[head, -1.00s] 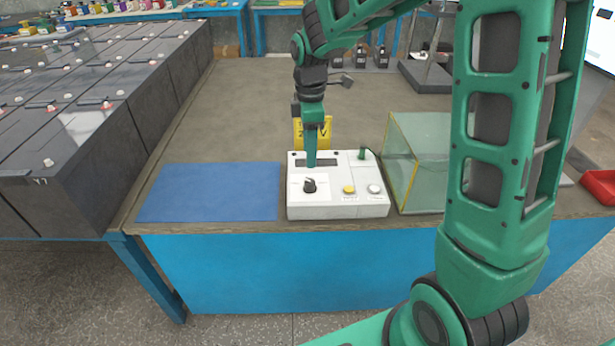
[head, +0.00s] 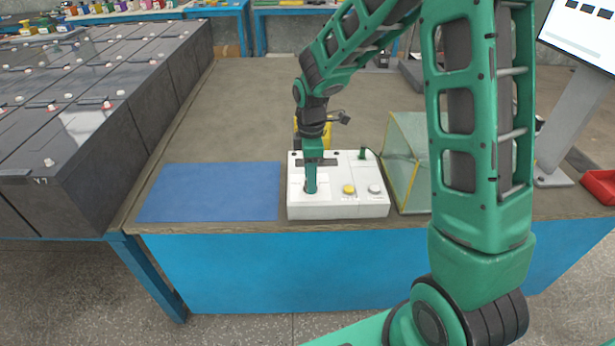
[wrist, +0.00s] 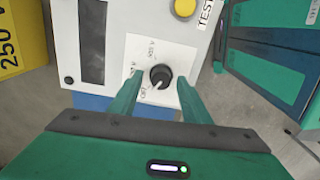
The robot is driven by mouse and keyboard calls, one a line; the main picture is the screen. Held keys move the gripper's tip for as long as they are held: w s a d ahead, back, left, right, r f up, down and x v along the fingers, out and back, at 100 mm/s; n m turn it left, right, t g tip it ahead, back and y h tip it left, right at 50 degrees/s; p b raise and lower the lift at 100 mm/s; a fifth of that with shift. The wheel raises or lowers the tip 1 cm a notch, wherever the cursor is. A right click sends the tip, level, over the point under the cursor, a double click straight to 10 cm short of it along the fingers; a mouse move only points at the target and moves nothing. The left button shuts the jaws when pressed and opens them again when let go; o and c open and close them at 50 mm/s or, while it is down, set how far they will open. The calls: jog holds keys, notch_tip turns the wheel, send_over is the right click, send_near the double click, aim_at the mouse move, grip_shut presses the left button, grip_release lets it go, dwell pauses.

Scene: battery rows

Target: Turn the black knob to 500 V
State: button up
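The black knob (wrist: 161,76) sits on a white plate of the white tester box (head: 345,208). Its white pointer is turned to the lower left in the wrist view, near the label that reads OFF. Two other small labels stand by the dial; I cannot read them surely. My gripper (wrist: 158,82) is open, with one green finger on each side of the knob and a gap visible to both. I cannot tell how far down the fingertips reach. In the head view my gripper (head: 310,188) hides the knob.
The box also has a dark display (wrist: 92,40), a yellow button (head: 348,189) and a white button (head: 375,189). A yellow block (wrist: 22,40) marked 250 V stands behind it. A clear guard (head: 408,165) is at right; a blue mat (head: 210,192) at left.

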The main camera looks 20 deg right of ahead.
jog(key=c, duration=0.9)
jog(key=shift+a, duration=0.15)
